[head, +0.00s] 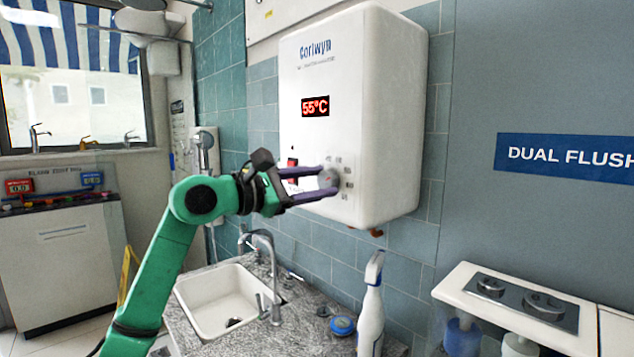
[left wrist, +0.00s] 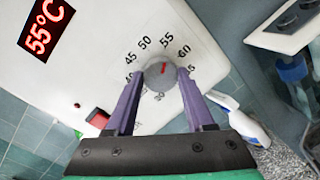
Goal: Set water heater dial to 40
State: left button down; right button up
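The white water heater (head: 385,120) hangs on the tiled wall, and its red display (head: 315,106) reads 55°C. Its round grey dial (head: 328,179) sits low on the front; it also shows in the left wrist view (left wrist: 160,76), ringed by printed numbers. The red mark on the dial points up and slightly right, towards 55. My left gripper (head: 329,182) has its two purple fingers on opposite sides of the dial, apparently touching it; they also show in the left wrist view (left wrist: 161,82). Some low numbers are partly hidden by the fingers. My right gripper is not in view.
A red switch (head: 292,171) is beside the dial, close to the fingers. Below are a sink (head: 222,300) with a tap (head: 262,245), and a white spray bottle (head: 371,310) on the granite counter. A white cistern unit (head: 455,283) stands at right.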

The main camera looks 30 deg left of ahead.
pick_arm(q)
jog(key=shift+n, duration=0.4)
jog(key=n, duration=0.5)
jog(key=shift+f+n+t+b, duration=0.15)
jog(key=shift+n+t+b, duration=0.15)
jog(key=shift+b, duration=0.05)
jog(key=n, duration=0.5)
jog(key=shift+n+t, duration=0.3)
jog(key=shift+n, duration=0.1)
jog(key=n+y, duration=0.1)
jog(key=n, duration=0.5)
jog(key=shift+d+n+t, duration=0.15)
jog(key=shift+n+t, duration=0.15)
jog(key=shift+n, duration=0.1)
jog(key=n+y, duration=0.1)
jog(key=n, duration=0.4)
jog(key=shift+s+n, duration=0.1)
jog(key=shift+n, duration=0.2)
jog(key=shift+c, duration=1.3)
grip_release()
